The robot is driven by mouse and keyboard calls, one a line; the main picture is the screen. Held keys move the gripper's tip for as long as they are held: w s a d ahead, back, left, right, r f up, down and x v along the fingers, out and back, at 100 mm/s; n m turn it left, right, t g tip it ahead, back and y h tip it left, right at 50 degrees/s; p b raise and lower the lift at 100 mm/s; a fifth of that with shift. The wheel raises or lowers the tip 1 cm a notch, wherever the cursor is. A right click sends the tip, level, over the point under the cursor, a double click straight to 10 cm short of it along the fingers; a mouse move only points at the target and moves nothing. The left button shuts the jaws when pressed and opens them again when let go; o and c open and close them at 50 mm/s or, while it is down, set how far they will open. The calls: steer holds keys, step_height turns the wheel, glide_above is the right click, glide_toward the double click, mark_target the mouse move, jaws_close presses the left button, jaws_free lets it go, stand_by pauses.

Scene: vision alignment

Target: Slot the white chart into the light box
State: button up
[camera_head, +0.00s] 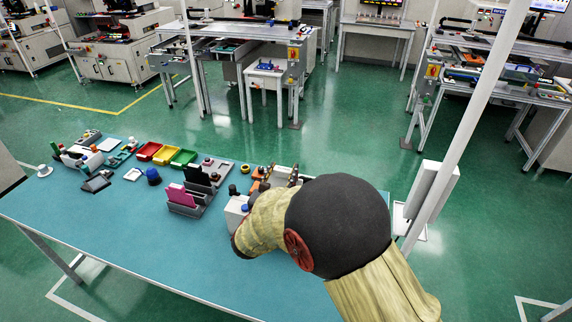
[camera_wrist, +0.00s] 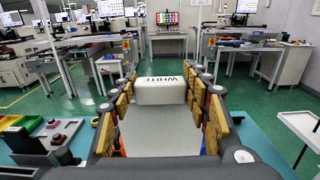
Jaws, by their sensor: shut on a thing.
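The white chart (camera_wrist: 160,92), a pale piece with "WHITE" lettering on its top edge, is between the fingertips of my gripper (camera_wrist: 160,80) in the wrist view. My gripper is shut on it, with yellow pads on both sides. A flat grey surface shows nearer the camera between the fingers; I cannot tell if it belongs to the chart. In the head view my arm hides most of the gripper and the chart. A pale box (camera_head: 234,214) beside my arm, partly hidden, may be the light box; I cannot tell whether the chart touches it.
A grey rack (camera_head: 184,207) holds pink and black charts left of my arm. Red, yellow and green trays (camera_head: 165,155) and small tools lie farther left on the blue table (camera_head: 130,230). The table's front middle is clear. A pale post (camera_head: 470,110) rises at the right.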

mark_target(283, 183)
steer(key=shift+s, duration=0.1)
stand_by(0.3)
steer(key=shift+f, duration=0.2)
steer(key=shift+f+b, duration=2.1)
steer(key=shift+f, duration=0.55)
steer(key=shift+f+b, duration=3.55)
steer(key=shift+f, duration=1.5)
steer(key=o, duration=1.4)
